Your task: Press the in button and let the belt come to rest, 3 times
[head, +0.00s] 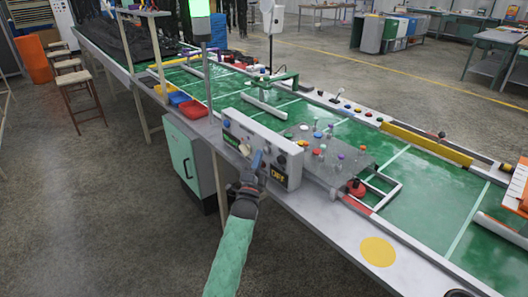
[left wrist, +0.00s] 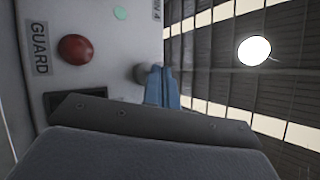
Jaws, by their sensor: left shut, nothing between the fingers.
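A grey control box (head: 262,150) stands at the near edge of the green belt (head: 345,140), with buttons and labels on its front. That view also shows a red button (left wrist: 75,48), a GUARD label (left wrist: 38,48) and a pale green disc (left wrist: 120,13). I cannot tell which button is the in button. My right gripper is not in view.
A grey plate (head: 330,155) with small coloured pieces lies behind the box. A red knob (head: 356,188) stands right of it. A lit green lamp (head: 199,8) tops a post. A green cabinet (head: 184,160) stands under the table, and the floor at left front is clear.

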